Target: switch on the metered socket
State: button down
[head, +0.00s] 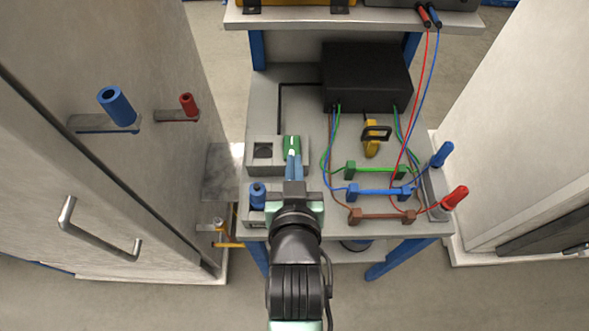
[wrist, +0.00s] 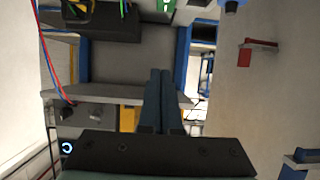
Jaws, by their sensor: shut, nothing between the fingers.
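A grey socket block (head: 256,169) with a dark round socket (head: 263,150) stands at the left of the bench. A green switch (head: 292,142) with a small white mark is at the block's right side. My gripper (head: 293,157) is shut, with its blue fingertips at the near end of the green switch; I cannot tell whether they touch it. In the wrist view my fingers (wrist: 160,73) lie together with nothing between them. A green part (wrist: 166,4) shows at the top edge there. The switch's position is unclear.
A blue knob (head: 258,195) stands just left of my gripper. A black box (head: 366,76), a yellow lever (head: 371,146) and green, blue and brown links with cables are to the right. A cabinet (head: 110,180) with handles stands left.

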jog(key=s+f+g+p, duration=0.2)
jog(key=s+g+p, duration=0.1)
jog(key=s+p, duration=0.3)
jog(key=shift+s, duration=0.5)
jog(key=shift+f, duration=0.1)
jog(key=p+x, duration=0.1)
jog(key=x, duration=0.9)
jog(key=shift+w, duration=0.15)
notch_tip(320, 180, down, 2)
jog(key=shift+f, duration=0.2)
jog(key=shift+w+f, duration=0.15)
jog(key=shift+f, duration=0.6)
